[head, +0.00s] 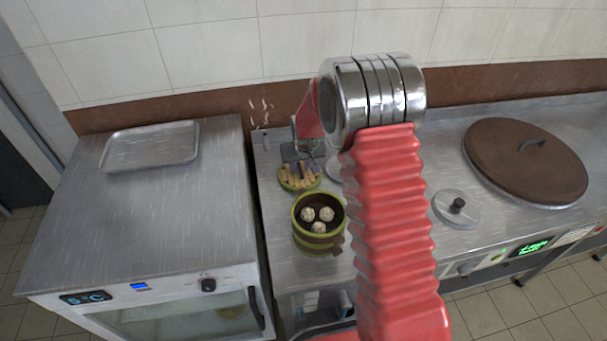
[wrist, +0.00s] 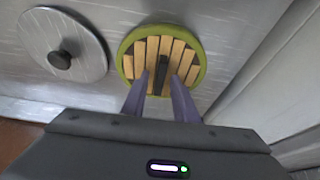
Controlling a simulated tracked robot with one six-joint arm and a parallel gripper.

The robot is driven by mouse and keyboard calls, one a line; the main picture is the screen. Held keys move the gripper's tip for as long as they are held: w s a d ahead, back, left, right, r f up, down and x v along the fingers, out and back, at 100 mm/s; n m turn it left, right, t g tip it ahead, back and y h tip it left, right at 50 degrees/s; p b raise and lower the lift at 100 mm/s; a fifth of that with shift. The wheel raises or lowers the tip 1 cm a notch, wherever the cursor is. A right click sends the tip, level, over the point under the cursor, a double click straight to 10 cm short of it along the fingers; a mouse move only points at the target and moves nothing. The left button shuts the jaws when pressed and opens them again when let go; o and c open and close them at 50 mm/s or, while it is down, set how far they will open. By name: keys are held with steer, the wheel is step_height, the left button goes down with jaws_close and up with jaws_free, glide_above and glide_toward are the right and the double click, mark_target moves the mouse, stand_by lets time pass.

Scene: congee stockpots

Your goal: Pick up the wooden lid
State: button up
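The wooden lid (wrist: 138,62) is round, with pale wooden slats, a green rim and a dark bar handle across its middle. It lies flat on the steel counter. In the head view the lid (head: 290,183) is behind the steamer, partly covered by my gripper. My gripper (wrist: 160,77) points at the lid in the wrist view, its two purple-grey fingers spread apart with the handle between their tips. The fingers look open; whether they touch the handle I cannot tell.
A green-rimmed steamer (head: 318,238) with several buns stands in front of the lid. A round metal lid with a black knob (wrist: 62,60) lies beside it. Another metal lid (head: 456,208) and a large brown lid (head: 525,160) are at right. An empty tray (head: 150,146) is at left.

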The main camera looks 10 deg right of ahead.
jaws_close()
steer(key=shift+r, duration=0.15)
step_height(320, 180, up, 18)
stand_by(0.8)
stand_by(0.4)
step_height(320, 180, up, 10)
steer(key=f+m+h, duration=0.1)
steer(key=m, duration=0.3)
glide_above(300, 169)
steer(key=s+d, duration=0.1)
steer(key=s, duration=0.4)
steer(key=shift+d+r, duration=0.1)
steer(key=shift+r, duration=0.15)
